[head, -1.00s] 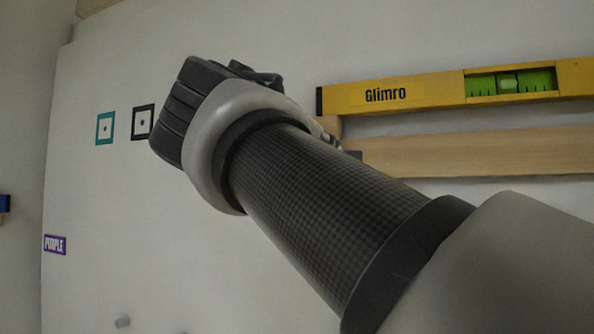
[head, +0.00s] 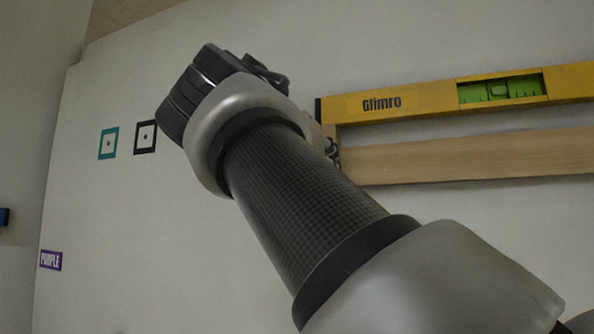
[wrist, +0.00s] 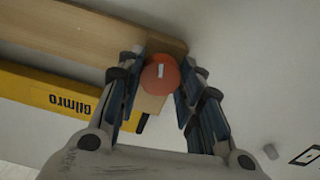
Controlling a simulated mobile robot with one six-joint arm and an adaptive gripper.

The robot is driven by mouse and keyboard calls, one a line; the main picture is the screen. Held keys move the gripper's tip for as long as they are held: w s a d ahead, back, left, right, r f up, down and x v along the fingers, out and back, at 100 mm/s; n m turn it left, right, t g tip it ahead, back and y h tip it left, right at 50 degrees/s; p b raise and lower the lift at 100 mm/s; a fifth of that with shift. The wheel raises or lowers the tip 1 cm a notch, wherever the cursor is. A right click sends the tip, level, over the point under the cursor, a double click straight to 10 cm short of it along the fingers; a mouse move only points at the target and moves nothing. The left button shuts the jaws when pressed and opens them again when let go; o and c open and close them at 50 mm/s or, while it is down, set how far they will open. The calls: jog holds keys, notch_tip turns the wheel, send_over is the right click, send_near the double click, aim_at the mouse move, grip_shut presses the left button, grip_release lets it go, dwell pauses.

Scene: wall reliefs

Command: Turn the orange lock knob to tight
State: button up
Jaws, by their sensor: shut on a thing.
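The orange lock knob (wrist: 160,75) shows in the wrist view, round, with a pale mark on its face. It sits at the end of the wooden bar (wrist: 95,25). My gripper (wrist: 160,78) is shut on the knob, with one finger on each side of it. The wooden bar (head: 470,157) and the yellow spirit level (head: 420,102) marked "Glimro" show to the right of my wrist there.
The level (wrist: 45,95) also shows at the left in the wrist view. A teal-framed marker (head: 108,143), a black-framed marker (head: 145,137) and a purple label (head: 51,260) are on the wall to the left. The wall between them is bare.

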jog(key=shift+f+m+b, duration=0.2)
jog(key=shift+m+b, duration=0.2)
jog(key=shift+m, duration=1.2)
jog(key=o, duration=1.1)
jog(key=shift+r, duration=0.15)
jog(key=shift+c, duration=0.2)
jog(key=shift+s, duration=0.1)
